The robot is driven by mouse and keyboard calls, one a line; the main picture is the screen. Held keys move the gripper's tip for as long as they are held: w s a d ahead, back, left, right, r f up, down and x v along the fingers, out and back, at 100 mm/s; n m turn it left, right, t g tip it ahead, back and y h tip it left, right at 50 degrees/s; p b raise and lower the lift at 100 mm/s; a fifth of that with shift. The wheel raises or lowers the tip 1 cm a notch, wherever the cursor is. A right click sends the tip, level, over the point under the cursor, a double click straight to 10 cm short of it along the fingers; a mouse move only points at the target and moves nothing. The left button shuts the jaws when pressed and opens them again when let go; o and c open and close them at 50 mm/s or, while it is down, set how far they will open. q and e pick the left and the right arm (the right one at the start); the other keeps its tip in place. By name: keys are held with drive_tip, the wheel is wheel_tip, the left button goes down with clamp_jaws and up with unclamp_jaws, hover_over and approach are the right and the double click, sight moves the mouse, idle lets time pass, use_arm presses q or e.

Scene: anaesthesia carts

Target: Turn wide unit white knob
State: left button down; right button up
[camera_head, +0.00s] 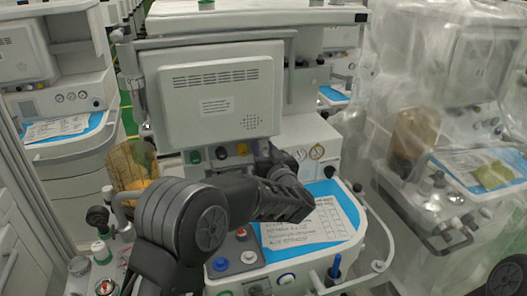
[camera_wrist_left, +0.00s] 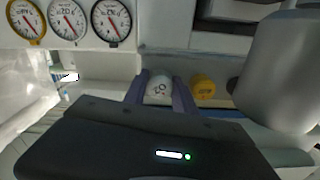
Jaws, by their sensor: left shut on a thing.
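The wide unit (camera_head: 235,90) is the white anaesthesia cart with a large grey panel, in the middle of the head view. In the left wrist view its white knob (camera_wrist_left: 160,90) sits between the two fingers of my left gripper (camera_wrist_left: 161,95), with a yellow knob (camera_wrist_left: 203,88) just to the right. My left gripper is shut on the white knob. In the head view my left gripper (camera_head: 271,158) reaches the knob row below the panel and hides the white knob. My right gripper is not in view.
Green (camera_head: 221,153) and black (camera_head: 195,157) knobs sit left of my gripper. Round gauges (camera_wrist_left: 68,20) are above in the wrist view. A blue tray with a paper sheet (camera_head: 310,225) lies below my arm. A plastic-covered cart (camera_head: 450,120) stands at right.

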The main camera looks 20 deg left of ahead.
use_arm(q)
drive_tip(key=c, duration=1.3)
unclamp_jaws()
drive_tip(key=shift+s, duration=0.1)
drive_tip(key=b+v, duration=0.1)
drive_tip(key=v, duration=0.6)
drive_tip(key=shift+s+d, duration=0.25)
drive_tip(key=shift+s, duration=0.05)
drive_tip(key=shift+o, duration=0.3)
